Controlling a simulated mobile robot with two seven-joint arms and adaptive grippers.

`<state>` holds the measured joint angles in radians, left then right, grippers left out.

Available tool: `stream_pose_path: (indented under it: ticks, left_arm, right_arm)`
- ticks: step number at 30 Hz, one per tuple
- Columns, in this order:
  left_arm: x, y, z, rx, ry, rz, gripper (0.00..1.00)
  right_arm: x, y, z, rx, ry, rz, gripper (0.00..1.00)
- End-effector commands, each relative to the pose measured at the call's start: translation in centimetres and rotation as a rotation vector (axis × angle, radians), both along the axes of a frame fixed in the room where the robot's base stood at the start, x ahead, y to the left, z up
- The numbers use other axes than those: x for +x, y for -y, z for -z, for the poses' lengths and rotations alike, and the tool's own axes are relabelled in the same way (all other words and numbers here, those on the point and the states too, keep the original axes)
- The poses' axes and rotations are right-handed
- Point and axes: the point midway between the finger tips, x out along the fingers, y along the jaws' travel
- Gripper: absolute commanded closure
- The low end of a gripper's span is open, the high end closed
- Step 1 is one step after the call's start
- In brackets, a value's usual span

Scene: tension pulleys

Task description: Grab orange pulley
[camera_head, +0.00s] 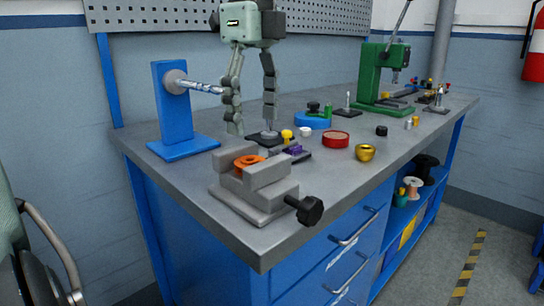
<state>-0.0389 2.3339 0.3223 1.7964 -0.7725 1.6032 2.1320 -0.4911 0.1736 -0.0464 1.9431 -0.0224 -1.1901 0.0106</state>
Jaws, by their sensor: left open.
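The orange pulley (245,161) lies between the jaws of a grey vise (255,186) near the front left of the workbench. The vise jaws hide part of its rim. My left gripper (254,127) hangs from the top of the view with its fingers pointing down. It is open, its fingers apart with no pulley between them. It appears above and behind the vise, clear of the orange pulley. My right gripper is not in view.
A blue stand (173,110) with a metal shaft is left of my fingers. Several small parts, a red round dish (335,139) and a gold cup (365,152) lie to the right. A green press (380,78) stands farther back. The vise's black knob (309,209) sticks out at the front.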

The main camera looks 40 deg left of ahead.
Motion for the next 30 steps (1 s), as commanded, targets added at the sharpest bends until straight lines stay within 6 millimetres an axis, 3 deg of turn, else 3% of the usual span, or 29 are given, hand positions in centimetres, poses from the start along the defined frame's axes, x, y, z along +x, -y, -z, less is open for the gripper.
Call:
stream_pose_path:
  ticks: [11,18,27,30]
  left_arm:
    - [0.1,-0.4,3.7,-0.002,-0.003,0.001,0.29]
    - [0.2,-0.9,7.1,-0.002,-0.002,0.000,0.29]
    - [0.2,-0.9,7.8,0.000,0.001,-0.001,0.29]
    - [0.2,-0.9,7.8,0.000,0.001,-0.001,0.39]
  right_arm:
    - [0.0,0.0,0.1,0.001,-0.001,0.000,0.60]
    - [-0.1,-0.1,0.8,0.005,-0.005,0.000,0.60]
    - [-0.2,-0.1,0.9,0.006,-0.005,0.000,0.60]
    - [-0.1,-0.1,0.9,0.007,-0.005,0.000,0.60]
